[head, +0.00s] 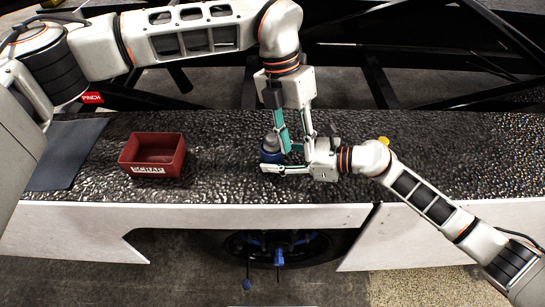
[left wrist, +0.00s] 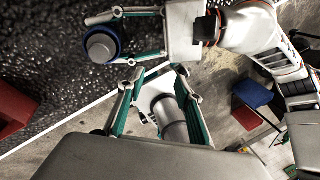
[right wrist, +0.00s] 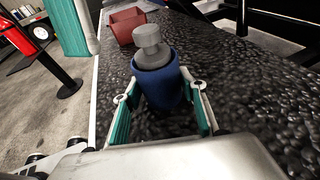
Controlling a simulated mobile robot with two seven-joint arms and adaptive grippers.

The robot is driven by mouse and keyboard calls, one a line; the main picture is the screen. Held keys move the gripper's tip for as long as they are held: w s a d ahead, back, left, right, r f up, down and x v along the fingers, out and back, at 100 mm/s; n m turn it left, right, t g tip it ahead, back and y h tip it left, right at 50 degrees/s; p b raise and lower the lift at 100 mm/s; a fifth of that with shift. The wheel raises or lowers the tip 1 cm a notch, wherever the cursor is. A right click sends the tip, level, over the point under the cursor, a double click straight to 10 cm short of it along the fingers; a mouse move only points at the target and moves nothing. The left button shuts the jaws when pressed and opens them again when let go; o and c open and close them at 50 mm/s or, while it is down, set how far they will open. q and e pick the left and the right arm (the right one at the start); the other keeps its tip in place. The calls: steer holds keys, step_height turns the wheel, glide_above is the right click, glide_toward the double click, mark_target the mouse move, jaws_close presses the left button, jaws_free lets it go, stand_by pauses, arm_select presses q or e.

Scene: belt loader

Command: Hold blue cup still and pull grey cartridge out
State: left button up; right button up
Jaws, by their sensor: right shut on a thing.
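The blue cup (head: 268,157) stands on the dark textured belt, with the grey cartridge (head: 271,143) sticking up out of its top. In the right wrist view the cup (right wrist: 160,88) looks upright and the stepped grey cartridge (right wrist: 152,50) sits in its mouth. My right gripper (right wrist: 163,95) is shut around the cup's sides. My left gripper (head: 295,138) is open, just right of the cartridge and apart from it. In the left wrist view its fingers (left wrist: 158,72) are spread, with the cup (left wrist: 103,40) off to the upper left. One left finger shows at the right wrist view's upper left.
A red bin (head: 152,157) with a white label stands on the belt to the left. A dark mat (head: 66,155) lies farther left. A small yellow thing (head: 384,141) is partly hidden behind my right arm. The belt between bin and cup is clear. Black frame bars run behind.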

mark_target(271, 137)
arm_select(q)
steer(key=w+a+r, duration=0.1)
steer(key=w, duration=0.1)
steer(key=w+a+r+n+t+y, duration=0.1)
steer(key=w+a+r, duration=0.1)
steer(key=w+a+r+t+y, duration=0.1)
steer(key=w+a+r, duration=0.1)
steer(key=shift+w+a, duration=0.15)
steer(key=shift+w, duration=0.1)
steer(key=shift+f, duration=4.4)
steer(key=shift+c, duration=0.4)
jaws_close()
steer(key=shift+r, duration=0.75)
step_height(271, 137, up, 8)
steer(key=shift+f, duration=0.1)
